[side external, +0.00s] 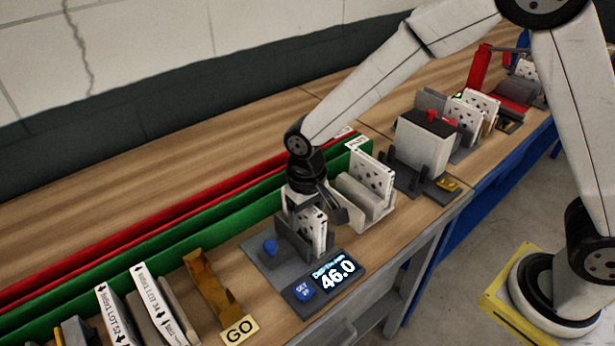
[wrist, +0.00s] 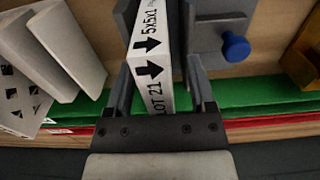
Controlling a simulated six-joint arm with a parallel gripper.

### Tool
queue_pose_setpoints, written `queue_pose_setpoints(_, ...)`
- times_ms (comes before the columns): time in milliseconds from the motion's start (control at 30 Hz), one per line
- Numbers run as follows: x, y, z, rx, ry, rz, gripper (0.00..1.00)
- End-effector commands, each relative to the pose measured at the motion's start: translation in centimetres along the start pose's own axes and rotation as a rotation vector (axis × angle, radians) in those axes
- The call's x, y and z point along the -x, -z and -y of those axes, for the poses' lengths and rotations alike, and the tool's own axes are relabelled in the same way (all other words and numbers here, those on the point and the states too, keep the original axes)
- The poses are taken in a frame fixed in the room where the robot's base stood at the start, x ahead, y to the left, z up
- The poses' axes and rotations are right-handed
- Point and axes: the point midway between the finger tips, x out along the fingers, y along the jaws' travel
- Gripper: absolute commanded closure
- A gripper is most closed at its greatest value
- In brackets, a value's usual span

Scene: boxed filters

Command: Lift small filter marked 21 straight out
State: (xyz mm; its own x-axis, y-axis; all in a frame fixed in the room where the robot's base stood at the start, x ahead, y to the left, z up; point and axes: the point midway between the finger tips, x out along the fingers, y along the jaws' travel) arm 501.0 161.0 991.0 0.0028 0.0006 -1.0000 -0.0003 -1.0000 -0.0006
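The white filter (wrist: 150,72) marked "LOT 21" and "5x5x1" stands on edge between my fingers in the wrist view, its arrows and print facing the camera. In the side view the filter (side external: 318,228) stands in the grey slotted holder (side external: 283,237), its lower part hidden by the holder. My gripper (wrist: 158,78) straddles the filter's top edge with a finger on each side. The fingers look open, with a gap at the right finger. In the side view my gripper (side external: 314,203) is low over the holder and hides the filter's top.
The holder's base carries a blue knob (side external: 270,247). A display (side external: 334,273) reads 46.0. Green (side external: 180,240) and red rails run along the left. A brass bracket (side external: 208,283) and more filters (side external: 118,312) stand in front.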

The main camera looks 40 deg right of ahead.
Motion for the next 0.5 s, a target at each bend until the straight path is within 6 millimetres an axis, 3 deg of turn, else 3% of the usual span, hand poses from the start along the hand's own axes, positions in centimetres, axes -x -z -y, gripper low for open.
queue_pose_setpoints(300,0.1,0.0,0.0,0.0,0.0,0.0,0.3)
queue_pose_setpoints(500,1.2,0.1,0.0,0.0,0.001,-0.002,0.3)
